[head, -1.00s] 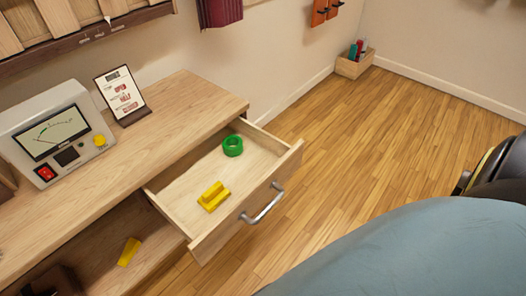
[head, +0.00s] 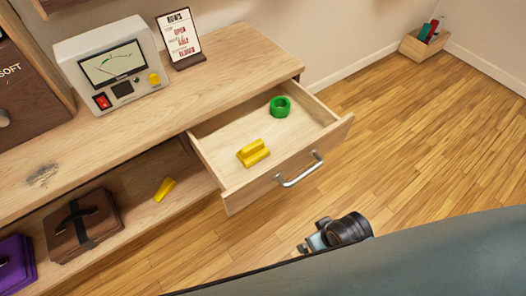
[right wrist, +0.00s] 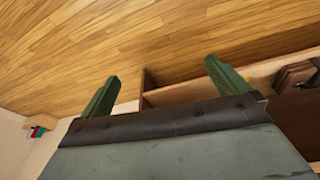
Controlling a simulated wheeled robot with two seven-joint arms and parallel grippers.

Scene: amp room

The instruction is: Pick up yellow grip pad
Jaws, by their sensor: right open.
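A yellow block with a raised ridge (head: 253,153), which looks like the grip pad, lies in the open drawer (head: 222,138) near its front in the head view. A second, smaller yellow wedge-like piece (head: 165,189) lies on the lower shelf to the left of the drawer. My right gripper (right wrist: 162,86) shows in the right wrist view with its two green fingers wide apart and nothing between them. It is apart from both yellow pieces. A dark arm part of mine is below the drawer in the head view. My left gripper is not in view.
A green ring (head: 280,107) lies in the drawer, behind the yellow block. The drawer handle (head: 300,169) sticks out in front. A meter (head: 113,66) and a sign (head: 179,39) stand on the desktop. A brown case (head: 84,225) is on the shelf.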

